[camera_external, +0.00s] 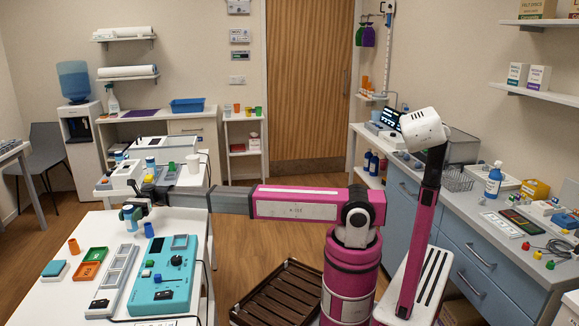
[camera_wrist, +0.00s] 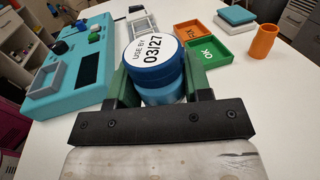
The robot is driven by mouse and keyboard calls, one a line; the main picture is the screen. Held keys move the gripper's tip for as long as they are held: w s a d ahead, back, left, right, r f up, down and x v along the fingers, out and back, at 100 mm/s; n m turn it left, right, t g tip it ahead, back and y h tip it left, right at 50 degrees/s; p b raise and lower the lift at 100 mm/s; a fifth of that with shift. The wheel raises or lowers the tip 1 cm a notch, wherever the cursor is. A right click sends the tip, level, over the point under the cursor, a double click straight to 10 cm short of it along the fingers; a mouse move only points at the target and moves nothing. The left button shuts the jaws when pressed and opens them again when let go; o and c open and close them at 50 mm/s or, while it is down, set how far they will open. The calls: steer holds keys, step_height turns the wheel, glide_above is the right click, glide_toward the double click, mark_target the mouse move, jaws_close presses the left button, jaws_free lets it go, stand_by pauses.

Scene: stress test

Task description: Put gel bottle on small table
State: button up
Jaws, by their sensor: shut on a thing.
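My gripper (camera_wrist: 160,92) is shut around a blue container (camera_wrist: 160,92) with a round lid marked "USE BY 03/27". In the external view my gripper (camera_external: 133,208) is low over the white table (camera_external: 60,292) at left, and the container (camera_external: 130,222) shows just below it. I cannot tell if its base touches the table, or if it is the gel bottle. A blue bottle with a white label (camera_external: 493,180) stands on the right counter. A small white stand (camera_external: 243,152) near the door holds cups on top; it may be the small table.
A brown slatted crate (camera_external: 283,297) is on the floor. Open floor lies before the door.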

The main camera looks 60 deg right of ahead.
mark_target(131, 223)
steer(key=shift+f, duration=1.55)
steer(key=shift+f, duration=0.15)
steer(key=o, duration=0.8)
steer(key=shift+d, duration=0.1)
steer(key=v, duration=0.4)
steer(key=shift+w+d, duration=0.25)
steer(key=shift+d, duration=0.05)
step_height(131, 223, up, 7)
steer(key=shift+r, duration=0.15)
steer(key=shift+c, duration=0.5)
